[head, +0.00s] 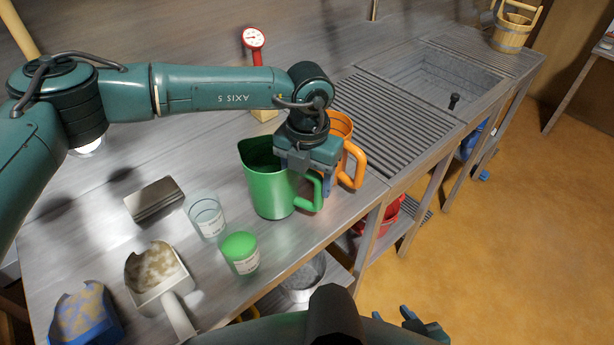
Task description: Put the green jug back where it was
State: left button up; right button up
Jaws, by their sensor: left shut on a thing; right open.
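The green jug (269,189) is upright at the middle of the grey worktop, near its front edge, with its handle to the right. My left gripper (308,180) reaches down from above at the jug's handle side and is shut on it. The exact finger contact is partly hidden by the gripper body. I cannot tell whether the jug's base touches the worktop. An orange jug (343,128) stands just behind and to the right, partly hidden by the gripper. My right gripper (408,322) is open and empty at the bottom, in front of the worktop.
A red-dial gauge (253,39) stands behind. A ribbed drainboard (385,120) and sink (440,80) are right.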

pick_arm(q)
jog(key=shift+f, duration=0.45)
jog(key=shift+f, duration=0.2)
jog(key=o, duration=1.8)
jog(key=shift+r, duration=0.1)
notch_tip(320, 180, up, 12)
jog(key=shift+r+b, duration=0.15)
jog(key=shift+b, duration=0.75)
